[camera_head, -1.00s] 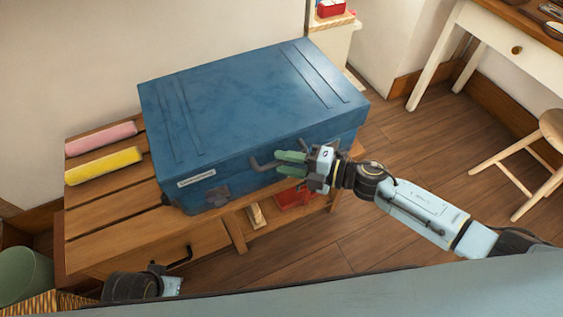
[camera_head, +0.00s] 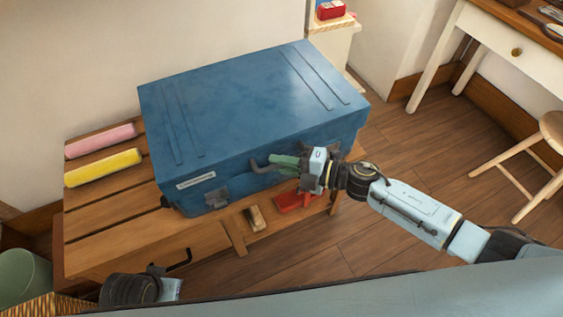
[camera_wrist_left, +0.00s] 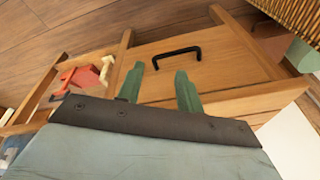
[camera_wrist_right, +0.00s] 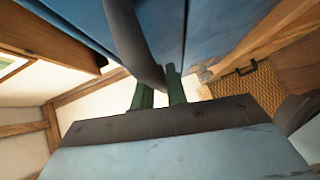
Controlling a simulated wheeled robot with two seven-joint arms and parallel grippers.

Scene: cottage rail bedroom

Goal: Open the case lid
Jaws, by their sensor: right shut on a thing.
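The blue case (camera_head: 250,85) lies flat on a slatted wooden bench, its lid down. Its front carries a pale label (camera_head: 196,180), a dark latch (camera_head: 216,198) and a dark curved handle (camera_head: 260,166). My right gripper (camera_head: 284,162) is at the case front with its green fingers closed at the handle. In the right wrist view, the fingers (camera_wrist_right: 158,78) meet at the dark handle bar (camera_wrist_right: 132,40), under the blue case. My left gripper is low at the left of the head view; in the left wrist view its fingers (camera_wrist_left: 158,72) are apart and empty, facing the bench drawer.
The bench (camera_head: 110,215) holds a pink roll (camera_head: 100,140) and a yellow roll (camera_head: 103,167) left of the case. Red and wooden items lie on its lower shelf. A drawer handle (camera_wrist_left: 177,55) is near my left fingers. Open floor (camera_head: 420,150) lies to the right.

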